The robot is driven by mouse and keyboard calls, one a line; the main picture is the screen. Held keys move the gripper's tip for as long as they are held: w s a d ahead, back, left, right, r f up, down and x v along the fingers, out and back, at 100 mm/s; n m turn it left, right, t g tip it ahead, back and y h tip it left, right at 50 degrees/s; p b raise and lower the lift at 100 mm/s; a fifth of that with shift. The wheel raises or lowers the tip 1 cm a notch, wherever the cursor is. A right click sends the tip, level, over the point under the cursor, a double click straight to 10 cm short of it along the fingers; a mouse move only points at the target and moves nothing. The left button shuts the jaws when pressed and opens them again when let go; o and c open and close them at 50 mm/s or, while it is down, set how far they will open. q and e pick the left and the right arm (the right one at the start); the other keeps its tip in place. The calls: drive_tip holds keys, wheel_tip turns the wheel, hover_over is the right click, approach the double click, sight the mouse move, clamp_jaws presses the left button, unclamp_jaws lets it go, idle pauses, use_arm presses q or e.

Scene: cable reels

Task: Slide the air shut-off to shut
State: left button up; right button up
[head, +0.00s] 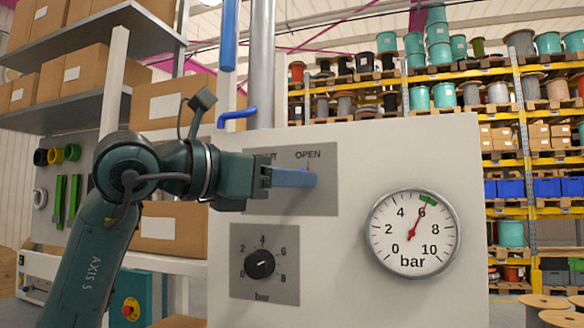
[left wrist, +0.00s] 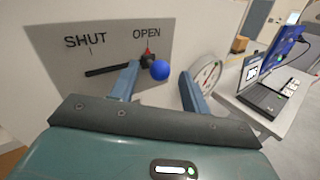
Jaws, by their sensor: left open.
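The air shut-off is a slider with a round blue knob (left wrist: 160,71) on a grey plate (head: 325,200) marked SHUT at left and OPEN at right. A dark slot (left wrist: 106,70) runs from the knob toward SHUT. The slider's red pointer (left wrist: 149,50) stands under OPEN. My left gripper (head: 312,178) reaches in from the left at the plate and hides most of the slider in the head view. In the left wrist view its two fingers are apart, one on each side of the knob, with a gap showing at the right finger. My right gripper is out of view.
Below the plate is a black regulator dial (head: 260,264). A round pressure gauge (head: 412,232) at right reads about 6 bar. A blue pipe fitting (head: 238,116) sits above the white panel (head: 350,290). A laptop (left wrist: 258,98) stands on a table at right.

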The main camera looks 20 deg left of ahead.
use_arm(q)
drive_tip(key=shift+w+d, duration=0.45)
drive_tip(key=shift+w, duration=0.15)
drive_tip(key=shift+c, duration=0.5)
clamp_jaws()
